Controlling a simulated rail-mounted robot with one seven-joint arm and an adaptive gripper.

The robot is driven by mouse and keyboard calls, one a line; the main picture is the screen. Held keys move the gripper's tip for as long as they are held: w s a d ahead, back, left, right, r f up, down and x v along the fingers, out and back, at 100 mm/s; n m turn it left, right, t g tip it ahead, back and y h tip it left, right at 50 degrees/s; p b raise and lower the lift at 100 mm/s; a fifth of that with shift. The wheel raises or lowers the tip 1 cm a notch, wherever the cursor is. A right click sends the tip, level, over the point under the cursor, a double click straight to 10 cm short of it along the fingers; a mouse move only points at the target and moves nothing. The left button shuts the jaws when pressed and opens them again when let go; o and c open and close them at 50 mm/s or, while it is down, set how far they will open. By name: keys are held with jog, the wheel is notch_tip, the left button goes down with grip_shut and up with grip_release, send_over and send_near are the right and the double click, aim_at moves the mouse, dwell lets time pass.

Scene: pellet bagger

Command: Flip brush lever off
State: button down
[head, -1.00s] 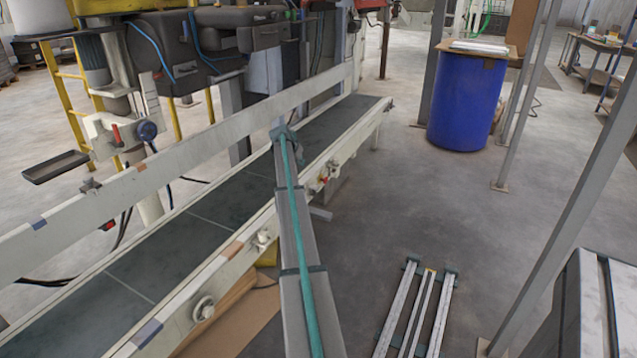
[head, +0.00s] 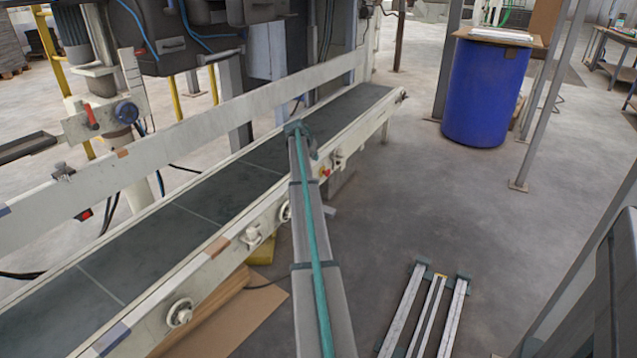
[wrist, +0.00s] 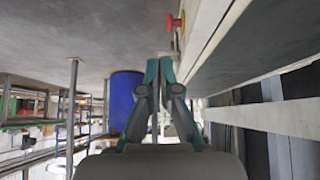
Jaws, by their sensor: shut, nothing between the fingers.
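No lever is clearly identifiable as the brush lever. A small red handle (head: 91,116) stands on a white bracket beside a dark blue knob (head: 127,112), left of the conveyor in the head view. A red button (head: 325,172) sits on the conveyor's near side; it also shows in the wrist view (wrist: 169,22). My grey and teal arm reaches up to the conveyor's near edge. My gripper (head: 302,131) is small and partly unclear there, well right of the red handle. In the wrist view my gripper (wrist: 166,63) has its fingertips together and empty.
The dark conveyor belt (head: 200,210) runs diagonally, with a pale guard rail (head: 200,118) along its far side. A blue barrel (head: 487,92) and grey posts stand at right. Metal rails (head: 430,310) lie on the floor. Open floor lies between conveyor and barrel.

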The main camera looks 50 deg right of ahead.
jog(key=shift+f+b, duration=0.4)
jog(key=shift+f, duration=0.35)
jog(key=shift+d, duration=0.1)
jog(key=f+b, duration=0.1)
jog(key=f, duration=0.2)
jog(key=d+f+b, duration=0.1)
jog(key=f+b, duration=0.1)
jog(key=f, duration=0.1)
jog(key=d+f+b, duration=0.1)
jog(key=f+b, duration=0.1)
jog(key=f, duration=0.1)
jog(key=shift+w+d, duration=0.1)
jog(key=shift+w, duration=0.05)
jog(key=shift+f, duration=0.1)
